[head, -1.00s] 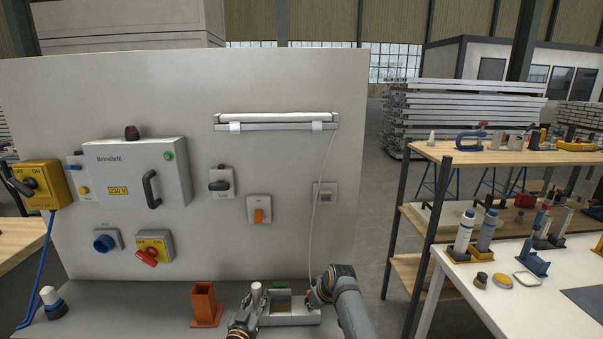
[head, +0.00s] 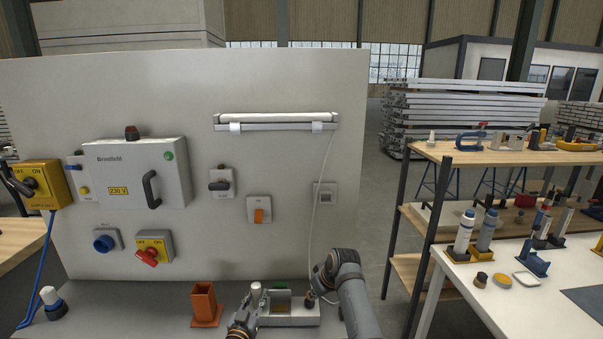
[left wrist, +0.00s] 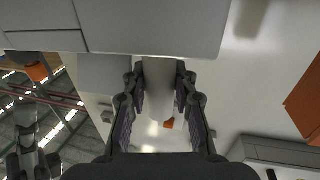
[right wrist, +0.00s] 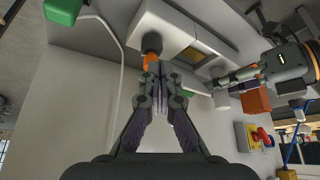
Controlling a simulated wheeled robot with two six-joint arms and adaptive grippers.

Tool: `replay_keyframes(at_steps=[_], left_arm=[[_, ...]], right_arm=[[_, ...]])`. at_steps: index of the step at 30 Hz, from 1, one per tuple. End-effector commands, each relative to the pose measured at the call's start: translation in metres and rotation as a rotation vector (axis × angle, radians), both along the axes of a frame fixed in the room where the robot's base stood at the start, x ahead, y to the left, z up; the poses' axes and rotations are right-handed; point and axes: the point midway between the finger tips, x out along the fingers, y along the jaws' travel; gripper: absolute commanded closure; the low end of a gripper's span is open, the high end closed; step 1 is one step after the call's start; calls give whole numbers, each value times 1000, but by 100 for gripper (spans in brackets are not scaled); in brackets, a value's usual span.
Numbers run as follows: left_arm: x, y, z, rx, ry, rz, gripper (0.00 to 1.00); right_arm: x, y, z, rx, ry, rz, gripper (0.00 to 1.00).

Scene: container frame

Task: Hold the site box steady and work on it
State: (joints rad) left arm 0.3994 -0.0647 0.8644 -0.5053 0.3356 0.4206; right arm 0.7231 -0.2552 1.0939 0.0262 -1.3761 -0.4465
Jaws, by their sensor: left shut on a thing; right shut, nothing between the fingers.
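The site box (head: 291,321) is a low pale-grey box on the bench at the bottom of the head view. A white upright post (head: 256,289) stands at its left end. My left gripper (head: 247,314) is shut on this post, which shows between the fingers in the left wrist view (left wrist: 160,100). A small dark and orange knob (right wrist: 151,55) sits at the box's right end, also seen in the head view (head: 310,298). My right gripper (right wrist: 161,80) is shut and empty, its tips close to the knob. Whether they touch it I cannot tell.
An orange square tube (head: 204,302) stands on the bench left of the box. A green piece (head: 280,286) shows behind the box. A thin pale cable (head: 320,190) hangs down the panel from the lamp (head: 276,120). A shelf (head: 500,153) stands to the right.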

Motion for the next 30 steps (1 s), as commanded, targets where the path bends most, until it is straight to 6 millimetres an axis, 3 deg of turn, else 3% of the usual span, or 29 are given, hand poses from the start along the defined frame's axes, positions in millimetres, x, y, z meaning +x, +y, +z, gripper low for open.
replay_keyframes(at_steps=[11,16,20,23,30], left_arm=[[1,0,3,-3,-5,0,100],[1,0,3,-3,-5,0,100],[1,0,3,-3,-5,0,100],[1,0,2,-3,-5,0,100],[1,0,2,-3,-5,0,100]], right_arm=[[0,-1,6,-1,2,0,100],[15,-21,15,-4,1,-1,100],[16,-22,15,0,4,0,100],[16,-22,9,0,3,0,100],[16,-22,-25,-2,6,0,100]])
